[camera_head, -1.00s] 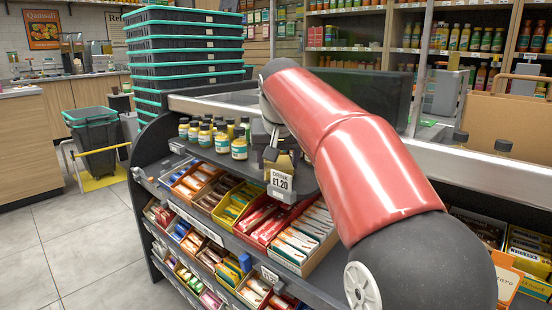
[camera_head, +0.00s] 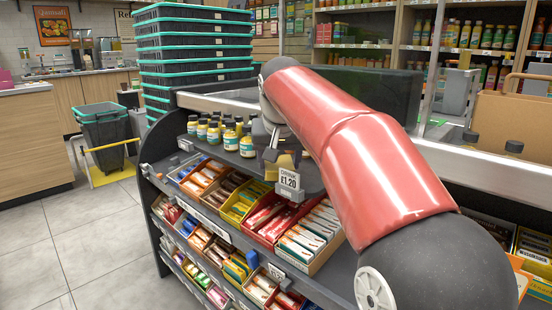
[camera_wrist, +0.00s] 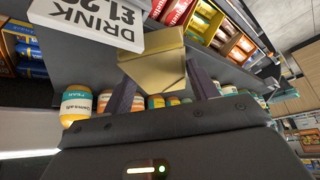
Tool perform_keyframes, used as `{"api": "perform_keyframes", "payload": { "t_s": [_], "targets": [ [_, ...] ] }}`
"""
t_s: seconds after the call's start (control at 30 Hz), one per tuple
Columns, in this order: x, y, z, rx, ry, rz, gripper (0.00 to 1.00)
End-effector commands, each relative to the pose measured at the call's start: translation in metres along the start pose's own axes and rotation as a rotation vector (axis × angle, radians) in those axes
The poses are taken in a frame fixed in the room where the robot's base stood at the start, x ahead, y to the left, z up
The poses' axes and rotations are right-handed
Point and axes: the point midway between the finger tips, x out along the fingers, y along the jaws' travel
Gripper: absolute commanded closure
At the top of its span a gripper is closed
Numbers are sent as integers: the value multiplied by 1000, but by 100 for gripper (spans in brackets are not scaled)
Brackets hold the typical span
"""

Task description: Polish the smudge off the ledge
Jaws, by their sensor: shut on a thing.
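My gripper (camera_wrist: 163,84) is shut on a yellowish-tan block (camera_wrist: 155,72), which sits between its two dark fingers in the wrist view. In the head view my gripper (camera_head: 272,152) points down over the dark upper ledge (camera_head: 232,160) of the candy counter, and the block (camera_head: 286,160) shows just behind the price card. The block is at or very close to the ledge; I cannot tell whether it touches. I cannot make out the smudge; my arm and gripper cover part of the ledge.
A white drink price card (camera_head: 289,180) stands at the ledge's front, close to the block. Candy boxes (camera_head: 263,217) fill the shelves below. Stacked dark crates (camera_head: 194,60) rise behind at left.

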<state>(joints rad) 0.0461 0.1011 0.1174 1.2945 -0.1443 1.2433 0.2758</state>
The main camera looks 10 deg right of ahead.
Motion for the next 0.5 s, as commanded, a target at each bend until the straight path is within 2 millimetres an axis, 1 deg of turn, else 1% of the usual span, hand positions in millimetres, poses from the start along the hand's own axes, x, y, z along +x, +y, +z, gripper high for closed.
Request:
{"api": "perform_keyframes", "payload": {
  "t_s": [0.03, 0.4, 0.5],
  "targets": [
    [1, 3, -2, 2, -3, 2, 60],
    [5, 16, -8, 2, -2, 3, 60],
    [6, 16, -8, 1, -2, 3, 60]
  ]
}}
